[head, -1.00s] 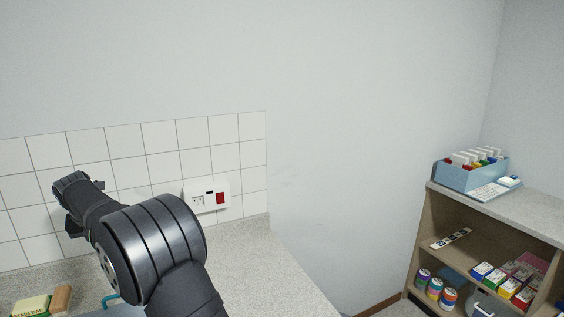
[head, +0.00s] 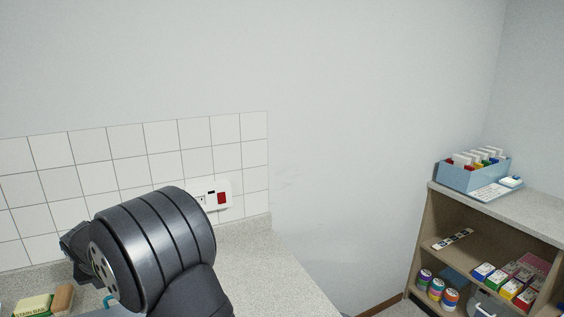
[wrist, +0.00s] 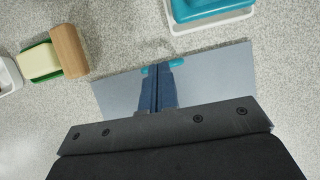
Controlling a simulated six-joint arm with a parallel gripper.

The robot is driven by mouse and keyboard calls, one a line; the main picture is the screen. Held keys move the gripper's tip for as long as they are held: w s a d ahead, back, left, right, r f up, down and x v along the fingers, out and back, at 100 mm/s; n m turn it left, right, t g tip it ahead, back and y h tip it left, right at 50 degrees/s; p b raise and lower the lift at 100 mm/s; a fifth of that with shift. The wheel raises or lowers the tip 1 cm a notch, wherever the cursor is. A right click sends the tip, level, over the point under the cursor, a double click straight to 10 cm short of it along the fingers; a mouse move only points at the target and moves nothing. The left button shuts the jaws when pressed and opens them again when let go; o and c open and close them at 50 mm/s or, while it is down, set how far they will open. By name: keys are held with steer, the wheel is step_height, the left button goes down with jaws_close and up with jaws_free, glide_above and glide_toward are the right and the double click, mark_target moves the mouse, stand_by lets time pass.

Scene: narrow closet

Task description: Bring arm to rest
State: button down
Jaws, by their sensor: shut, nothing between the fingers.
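My gripper (wrist: 159,88) shows in the wrist view with its two blue fingers together and nothing between them. It is above a speckled worktop (wrist: 120,30), over a flat grey-blue panel (wrist: 220,75). Two small teal spots show by the fingertips. In the head view my dark arm rises at the lower left over the worktop (head: 255,262). Its large rounded joint hides most of the wrist and the fingers.
A cream and green bar (wrist: 40,62) and a wooden block (wrist: 69,50) lie left of the fingers. A teal thing in a white tray (wrist: 210,20) lies beyond them. A tiled wall with a socket (head: 223,196) stands behind. A shelf unit (head: 425,235) is at right.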

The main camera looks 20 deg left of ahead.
steer(key=s+d+r+t+y, duration=0.2)
steer(key=s+d+r, duration=0.1)
steer(key=s+d, duration=0.7)
steer(key=shift+t+y, duration=0.3)
steer(key=shift+d+f, duration=0.1)
stand_by(0.4)
stand_by(0.5)
